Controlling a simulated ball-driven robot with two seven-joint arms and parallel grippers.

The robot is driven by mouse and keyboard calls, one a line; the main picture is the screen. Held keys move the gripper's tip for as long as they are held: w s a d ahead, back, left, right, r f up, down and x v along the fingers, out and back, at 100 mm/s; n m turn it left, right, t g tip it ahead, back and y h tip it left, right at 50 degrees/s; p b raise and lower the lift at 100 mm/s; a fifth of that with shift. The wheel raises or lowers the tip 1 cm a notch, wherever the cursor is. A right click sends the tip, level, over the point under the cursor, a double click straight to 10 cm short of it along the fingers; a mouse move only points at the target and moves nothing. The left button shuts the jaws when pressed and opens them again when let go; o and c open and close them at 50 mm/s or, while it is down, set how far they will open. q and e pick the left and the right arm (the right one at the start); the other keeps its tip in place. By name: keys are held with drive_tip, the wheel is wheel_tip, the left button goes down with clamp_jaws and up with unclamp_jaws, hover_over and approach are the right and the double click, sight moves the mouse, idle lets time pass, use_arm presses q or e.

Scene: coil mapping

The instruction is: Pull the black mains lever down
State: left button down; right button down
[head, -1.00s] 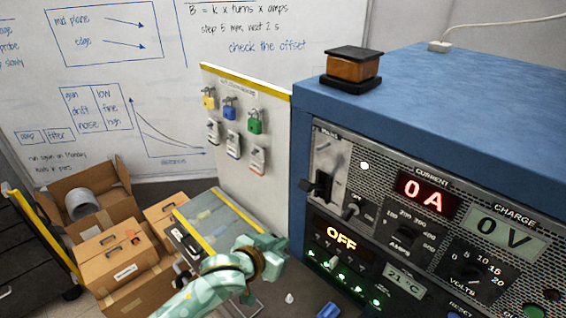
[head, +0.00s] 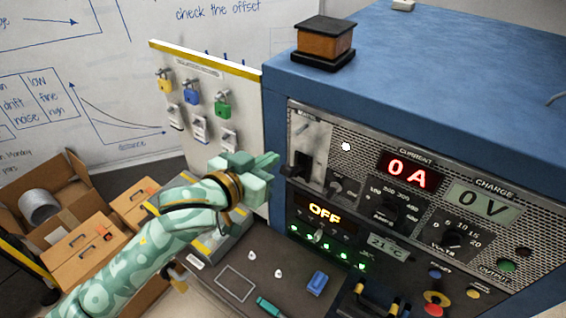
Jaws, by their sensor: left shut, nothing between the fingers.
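The black mains lever (head: 301,165) is on a pale plate at the left end of the blue cabinet's front panel. Its handle is small in the head view, and I cannot tell its exact angle. My left gripper (head: 270,162) is mint green, shut and empty. It shows just left of the lever, with a small gap between them in the picture. I cannot tell its distance in depth from the panel. My right gripper is not in view.
The blue cabinet (head: 430,60) fills the right; its red display (head: 409,171) reads 0 A. A padlock board (head: 222,140) stands behind my left gripper. A blue block (head: 317,282) lies on the dark bench below. Cardboard boxes (head: 85,255) are at lower left.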

use_arm(q)
hover_over(284, 174)
drive_tip(key=w+d, duration=0.1)
drive_tip(key=shift+w+f, duration=0.15)
drive_tip(key=shift+f, duration=0.75)
drive_tip(key=f, duration=0.2)
drive_tip(key=shift+s+a+f, duration=0.25)
drive_tip(key=shift+s+f, duration=0.1)
drive_tip(key=shift+f, duration=0.05)
drive_tip(key=shift+s+a+f, duration=0.25)
drive_tip(key=shift+s+f, duration=0.1)
drive_tip(key=shift+f, duration=0.05)
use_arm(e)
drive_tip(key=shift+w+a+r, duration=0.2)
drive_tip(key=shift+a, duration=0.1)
use_arm(q)
drive_tip(key=shift+w+d, duration=0.1)
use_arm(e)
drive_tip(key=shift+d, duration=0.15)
